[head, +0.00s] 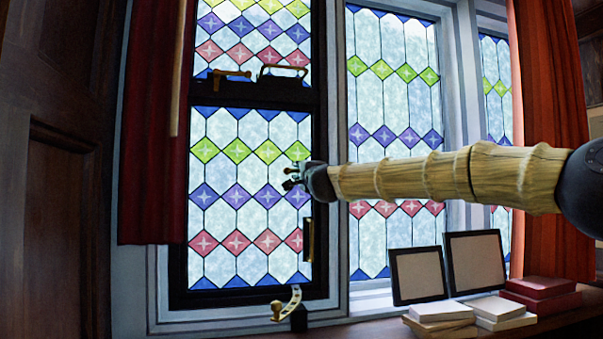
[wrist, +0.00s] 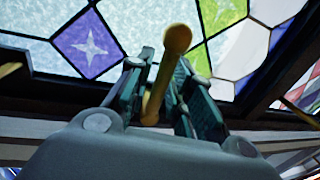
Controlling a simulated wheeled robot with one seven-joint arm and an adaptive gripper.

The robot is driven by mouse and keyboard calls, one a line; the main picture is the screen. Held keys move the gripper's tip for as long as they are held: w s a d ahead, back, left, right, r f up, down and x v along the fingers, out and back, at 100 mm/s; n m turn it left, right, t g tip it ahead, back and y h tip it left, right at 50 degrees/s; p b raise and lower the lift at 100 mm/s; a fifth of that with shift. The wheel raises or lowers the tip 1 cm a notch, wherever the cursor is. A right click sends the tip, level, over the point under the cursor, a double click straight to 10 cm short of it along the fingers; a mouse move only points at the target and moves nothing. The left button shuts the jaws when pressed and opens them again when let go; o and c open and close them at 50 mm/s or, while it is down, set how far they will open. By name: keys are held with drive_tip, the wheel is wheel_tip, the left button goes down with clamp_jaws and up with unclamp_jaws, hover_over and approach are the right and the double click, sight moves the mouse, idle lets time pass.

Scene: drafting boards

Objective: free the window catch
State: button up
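The tall stained-glass window (head: 237,281) has a dark frame and stands shut at left centre. My gripper (head: 293,178) is at its right edge, at mid height. In the wrist view, a brass catch handle (wrist: 176,42) with a rounded knob end sticks up between the two dark green fingers of my gripper (wrist: 160,95). The fingers stand apart on either side of the handle, with a gap on its right. Firm contact is not visible. The base of the catch is hidden by the gripper in both views.
A brass and dark fitting (head: 308,240) sits lower on the frame's right side. Above are a brass handle (head: 232,74) and a dark one (head: 283,70). A red curtain (head: 153,150) hangs left.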

drive_tip(key=shift+s, duration=0.1)
drive_tip(key=v, duration=1.1)
drive_tip(key=shift+s+f, duration=0.2)
drive_tip(key=shift+s, duration=0.2)
